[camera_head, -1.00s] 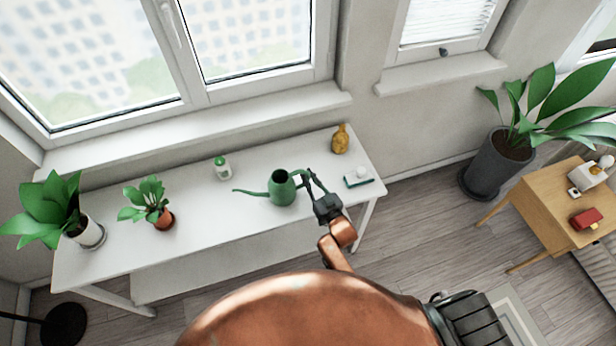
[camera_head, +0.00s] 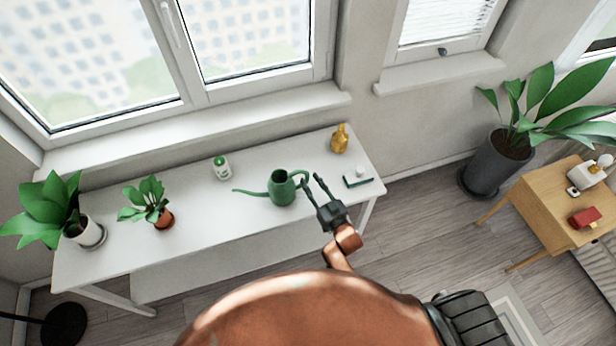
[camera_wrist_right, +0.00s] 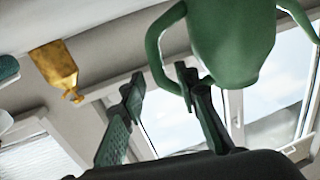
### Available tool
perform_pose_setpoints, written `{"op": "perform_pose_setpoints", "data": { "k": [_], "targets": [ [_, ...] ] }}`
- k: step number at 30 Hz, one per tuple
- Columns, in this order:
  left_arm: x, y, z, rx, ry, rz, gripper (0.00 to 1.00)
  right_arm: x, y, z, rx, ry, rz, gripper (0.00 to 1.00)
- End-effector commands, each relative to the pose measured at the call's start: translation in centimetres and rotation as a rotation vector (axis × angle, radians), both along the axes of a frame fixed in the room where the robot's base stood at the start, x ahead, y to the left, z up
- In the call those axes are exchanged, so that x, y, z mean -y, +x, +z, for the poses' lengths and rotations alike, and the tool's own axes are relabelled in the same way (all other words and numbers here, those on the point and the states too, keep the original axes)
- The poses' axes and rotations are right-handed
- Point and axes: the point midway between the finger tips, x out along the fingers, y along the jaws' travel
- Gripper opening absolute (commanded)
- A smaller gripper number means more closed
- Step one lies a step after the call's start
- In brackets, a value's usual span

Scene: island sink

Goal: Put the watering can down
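The green watering can (camera_head: 283,188) stands upright on the white table (camera_head: 215,215), its spout pointing left and its handle to the right. My right gripper (camera_head: 312,181) is just right of the handle, with its two fingers apart and nothing held between them. In the right wrist view the can (camera_wrist_right: 232,40) is at the top, with its curved handle near the fingertips of my open gripper (camera_wrist_right: 160,85). I cannot tell whether a finger still touches the handle. My left gripper is not in view.
A yellow bottle (camera_head: 340,138), a green-white item (camera_head: 358,181), a small white bottle (camera_head: 221,167) and two potted plants (camera_head: 163,218) (camera_head: 87,233) share the table. Bare tabletop lies left of the can. A window is behind. A wooden side table (camera_head: 545,205) stands at right.

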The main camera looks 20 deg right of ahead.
Motion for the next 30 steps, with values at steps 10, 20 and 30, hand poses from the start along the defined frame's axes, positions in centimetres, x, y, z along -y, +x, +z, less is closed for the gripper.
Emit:
{"op": "perform_pose_setpoints", "data": {
  "k": [10, 20, 30],
  "targets": [
    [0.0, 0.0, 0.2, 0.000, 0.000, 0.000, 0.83, 1.4, -6.9, -0.1, -0.001, 0.000, 0.000, 0.29],
    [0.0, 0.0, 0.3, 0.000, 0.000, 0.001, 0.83, 1.8, -8.6, -0.1, 0.001, 0.000, 0.000, 0.29],
    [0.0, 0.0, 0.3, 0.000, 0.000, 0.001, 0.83, 1.8, -8.6, -0.1, 0.000, 0.000, 0.000, 0.29]
  ]
}}
